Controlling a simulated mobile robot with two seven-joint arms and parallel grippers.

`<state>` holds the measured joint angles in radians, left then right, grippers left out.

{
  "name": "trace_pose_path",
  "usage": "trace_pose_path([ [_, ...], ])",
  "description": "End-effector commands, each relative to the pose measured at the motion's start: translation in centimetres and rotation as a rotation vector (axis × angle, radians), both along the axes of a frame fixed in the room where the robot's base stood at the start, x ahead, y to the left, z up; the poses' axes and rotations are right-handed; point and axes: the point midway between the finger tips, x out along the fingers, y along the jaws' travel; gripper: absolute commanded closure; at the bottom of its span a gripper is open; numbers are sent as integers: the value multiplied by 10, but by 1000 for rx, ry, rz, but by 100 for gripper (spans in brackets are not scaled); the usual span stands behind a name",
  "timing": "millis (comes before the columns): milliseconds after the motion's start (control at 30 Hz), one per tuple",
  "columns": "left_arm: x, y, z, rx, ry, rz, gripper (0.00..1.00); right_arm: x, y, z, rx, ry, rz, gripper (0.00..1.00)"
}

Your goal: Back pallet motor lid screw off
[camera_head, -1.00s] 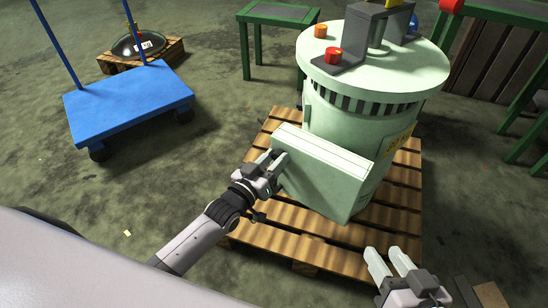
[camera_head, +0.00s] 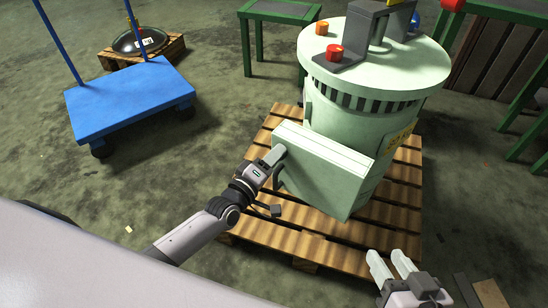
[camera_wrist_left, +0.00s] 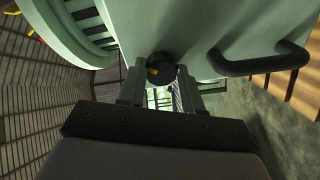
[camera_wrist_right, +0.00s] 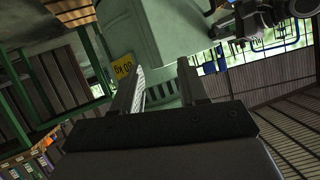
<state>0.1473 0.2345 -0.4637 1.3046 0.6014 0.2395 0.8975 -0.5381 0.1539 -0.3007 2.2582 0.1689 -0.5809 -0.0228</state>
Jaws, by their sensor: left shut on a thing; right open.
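A pale green motor (camera_head: 362,110) stands upright on a wooden pallet (camera_head: 270,240). A box-shaped pale green lid (camera_head: 318,172) is on its near side. My left gripper (camera_head: 276,158) is at the lid's left edge. In the left wrist view a round black screw knob (camera_wrist_left: 161,68) sits between the fingertips, and the left gripper (camera_wrist_left: 162,88) is shut on it. A black handle (camera_wrist_left: 262,62) shows to its right. My right gripper (camera_head: 390,262) is open and empty in front of the pallet's right side; its fingers are apart in the right wrist view (camera_wrist_right: 162,85).
A blue cart (camera_head: 130,108) stands at the left. Behind it a small pallet (camera_head: 172,50) holds a dark round part (camera_head: 138,42). Green-framed tables (camera_head: 278,10) stand at the back and right.

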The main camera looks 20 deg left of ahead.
Motion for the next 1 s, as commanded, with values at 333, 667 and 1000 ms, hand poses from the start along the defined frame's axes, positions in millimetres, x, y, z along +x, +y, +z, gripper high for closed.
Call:
trace_pose_path([
  [333,0,0,-4,-313,100,-1,96,3,11,-5,59,2,19,57],
  [667,0,0,-4,-567,179,-2,96,8,22,-2,132,-3,32,57],
  [1000,0,-1,-4,-708,223,-2,96,8,29,0,172,-3,49,57],
])
